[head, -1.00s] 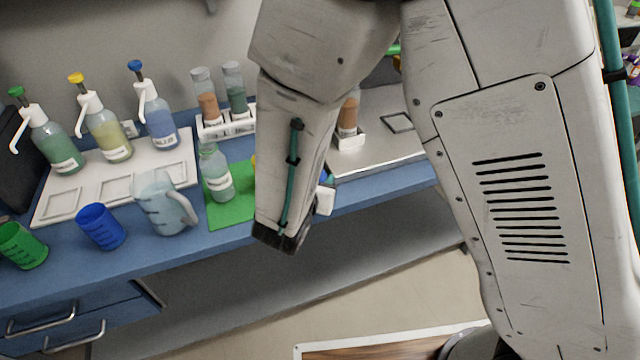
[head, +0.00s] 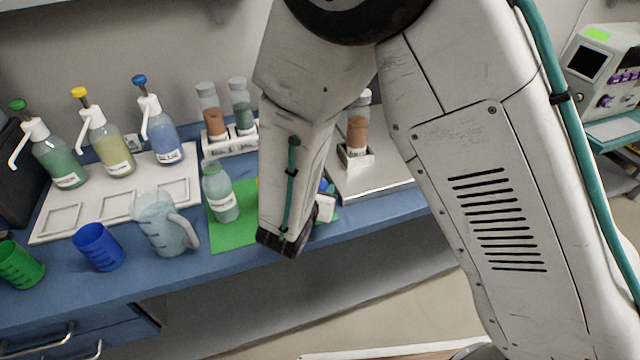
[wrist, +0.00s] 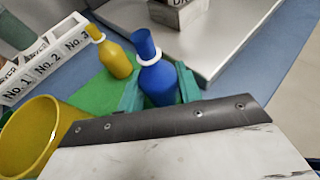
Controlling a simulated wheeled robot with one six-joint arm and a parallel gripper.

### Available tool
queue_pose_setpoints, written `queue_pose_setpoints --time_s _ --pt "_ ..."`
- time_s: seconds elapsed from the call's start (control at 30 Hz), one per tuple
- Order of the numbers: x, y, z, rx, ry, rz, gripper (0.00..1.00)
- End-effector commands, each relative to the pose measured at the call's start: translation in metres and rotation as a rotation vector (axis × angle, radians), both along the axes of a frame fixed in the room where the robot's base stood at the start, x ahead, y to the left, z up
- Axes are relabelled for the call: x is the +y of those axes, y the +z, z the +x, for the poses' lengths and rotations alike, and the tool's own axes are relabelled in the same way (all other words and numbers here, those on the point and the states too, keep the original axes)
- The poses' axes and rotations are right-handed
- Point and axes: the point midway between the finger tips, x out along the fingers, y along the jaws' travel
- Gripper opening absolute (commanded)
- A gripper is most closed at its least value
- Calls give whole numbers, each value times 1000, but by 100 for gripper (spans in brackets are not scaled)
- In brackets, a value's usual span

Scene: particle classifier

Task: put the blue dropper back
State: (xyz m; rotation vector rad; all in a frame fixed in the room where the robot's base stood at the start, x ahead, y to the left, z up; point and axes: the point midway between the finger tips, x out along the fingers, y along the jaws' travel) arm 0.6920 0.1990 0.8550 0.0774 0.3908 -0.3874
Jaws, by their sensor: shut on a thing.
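The blue dropper (wrist: 158,82) stands upright in the wrist view, with a blue bulb and a white collar. My gripper (wrist: 159,92) has its teal fingers on both sides of it and is shut on it. I cannot tell whether its base touches the green mat (wrist: 90,100). The yellow dropper (wrist: 115,58) is just left of it on the mat. In the head view my arm hides most of the gripper and droppers; only a bit of blue (head: 325,186) shows beside the arm over the mat (head: 232,238).
A yellow cup (wrist: 30,140) and a white numbered rack (wrist: 45,62) are left in the wrist view. A metal plate (wrist: 225,35) lies behind the blue dropper. In the head view a capped bottle (head: 220,192), clear pitcher (head: 165,232) and blue cup (head: 98,247) stand left of my arm.

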Motion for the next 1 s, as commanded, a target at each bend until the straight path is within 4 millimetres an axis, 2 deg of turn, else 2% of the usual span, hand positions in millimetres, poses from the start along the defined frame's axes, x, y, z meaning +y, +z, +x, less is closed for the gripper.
queue_pose_setpoints --time_s 0.2,0.6,0.63,0.67,1.0 --pt "0 -17 0 0 1 0 12" --pt "0 -20 0 0 1 0 12" --pt "0 -20 0 0 1 0 40" --pt "0 -20 0 0 1 0 44" --pt "0 -17 0 -1 1 1 44"
